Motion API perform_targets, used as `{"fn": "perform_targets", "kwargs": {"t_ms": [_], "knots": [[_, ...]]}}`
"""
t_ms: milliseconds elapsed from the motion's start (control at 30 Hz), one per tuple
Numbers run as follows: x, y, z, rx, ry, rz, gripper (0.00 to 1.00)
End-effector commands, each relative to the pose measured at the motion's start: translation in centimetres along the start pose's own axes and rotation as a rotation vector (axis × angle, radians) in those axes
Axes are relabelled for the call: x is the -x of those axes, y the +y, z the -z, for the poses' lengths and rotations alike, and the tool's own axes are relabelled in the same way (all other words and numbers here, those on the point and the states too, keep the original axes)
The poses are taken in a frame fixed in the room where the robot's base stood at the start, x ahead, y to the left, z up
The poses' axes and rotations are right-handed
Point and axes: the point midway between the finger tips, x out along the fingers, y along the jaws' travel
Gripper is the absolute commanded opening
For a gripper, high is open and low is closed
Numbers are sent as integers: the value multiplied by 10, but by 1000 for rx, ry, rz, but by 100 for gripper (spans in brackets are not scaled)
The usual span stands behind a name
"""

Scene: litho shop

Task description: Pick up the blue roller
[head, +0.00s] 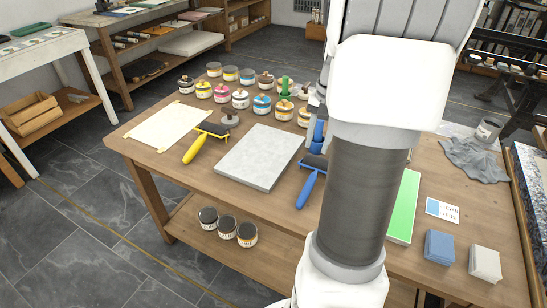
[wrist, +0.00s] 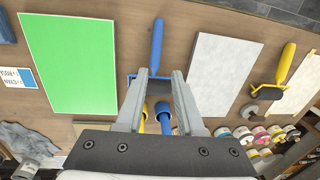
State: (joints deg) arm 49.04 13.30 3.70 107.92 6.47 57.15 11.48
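The blue roller (head: 311,184) lies on the wooden table (head: 188,179), between a grey slab and a green panel, its handle toward the table's front edge. It also shows in the wrist view (wrist: 157,42), its handle pointing up the picture and its dark drum partly between my fingers. My gripper (wrist: 158,76) is open, with a finger to each side of the drum end. I cannot tell its exact height above the roller, and no contact shows. In the head view my arm hides most of my gripper.
The grey slab (head: 260,156) lies left of the roller, the green panel (head: 404,207) right. A yellow roller (head: 205,143) lies beyond the slab. Blue (wrist: 163,117) and yellow (wrist: 150,124) upright handles show between my fingers. Several ink jars (head: 262,105) stand at the back.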

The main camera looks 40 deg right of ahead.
Motion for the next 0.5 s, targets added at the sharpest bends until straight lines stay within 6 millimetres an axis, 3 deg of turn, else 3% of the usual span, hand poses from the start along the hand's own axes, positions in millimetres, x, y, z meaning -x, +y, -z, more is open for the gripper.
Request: {"fn": "perform_targets", "kwargs": {"t_ms": [233, 500], "knots": [[-23, 11, 13, -42, -1, 9, 37], [-82, 11, 12, -41, -2, 8, 37]]}}
